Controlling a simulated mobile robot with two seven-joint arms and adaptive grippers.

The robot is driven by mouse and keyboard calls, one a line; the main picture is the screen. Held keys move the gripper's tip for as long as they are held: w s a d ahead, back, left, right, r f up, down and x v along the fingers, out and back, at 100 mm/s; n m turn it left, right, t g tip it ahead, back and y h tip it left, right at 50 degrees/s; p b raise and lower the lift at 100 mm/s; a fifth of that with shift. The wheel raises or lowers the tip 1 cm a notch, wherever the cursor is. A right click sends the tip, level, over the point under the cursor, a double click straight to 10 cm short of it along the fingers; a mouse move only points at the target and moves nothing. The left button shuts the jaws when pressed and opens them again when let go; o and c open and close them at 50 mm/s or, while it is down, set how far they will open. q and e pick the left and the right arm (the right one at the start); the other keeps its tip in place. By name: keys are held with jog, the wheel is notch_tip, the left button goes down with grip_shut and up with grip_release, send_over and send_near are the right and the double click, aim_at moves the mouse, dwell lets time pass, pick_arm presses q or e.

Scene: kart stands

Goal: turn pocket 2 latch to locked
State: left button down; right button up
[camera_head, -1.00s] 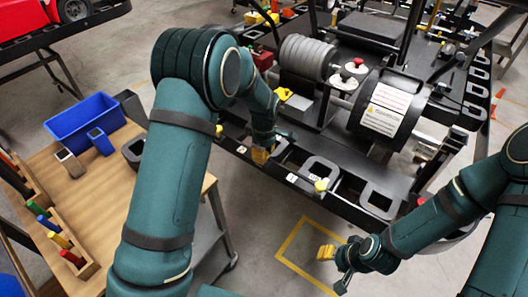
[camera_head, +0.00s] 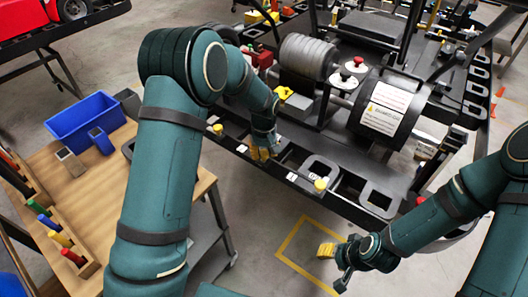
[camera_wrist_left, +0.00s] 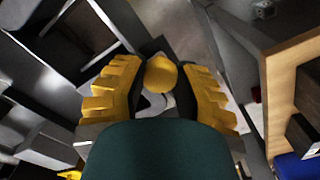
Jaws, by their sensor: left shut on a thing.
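My left gripper (camera_head: 261,153) reaches down to the front rail of the black kart stand (camera_head: 345,205). In the left wrist view its yellow fingers (camera_wrist_left: 160,90) stand either side of a round yellow latch knob (camera_wrist_left: 160,73) and are shut on it. The latch's lever and turn angle are mostly hidden. Other yellow knobs show on the rail, one left of the gripper (camera_head: 217,128) and one to its right (camera_head: 320,184). The small pocket labels are too small to read. My right gripper (camera_head: 335,265) hangs in front of the rail, away from the latches; its opening is unclear.
A wooden bench (camera_head: 120,215) at left holds a blue bin (camera_head: 83,122), small cups and a rack of coloured handles (camera_head: 62,240). A black drum with a warning label (camera_head: 388,112) and a grey coil (camera_head: 307,57) stand behind the rail. The floor has a yellow outline (camera_head: 288,240).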

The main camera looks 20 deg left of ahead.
aim_at(264, 153)
pick_arm(q)
jog(key=shift+s+f+m, duration=0.1)
jog(key=shift+m, duration=0.4)
jog(key=c, duration=0.6)
grip_release()
notch_tip(264, 153, up, 12)
dwell(0.5)
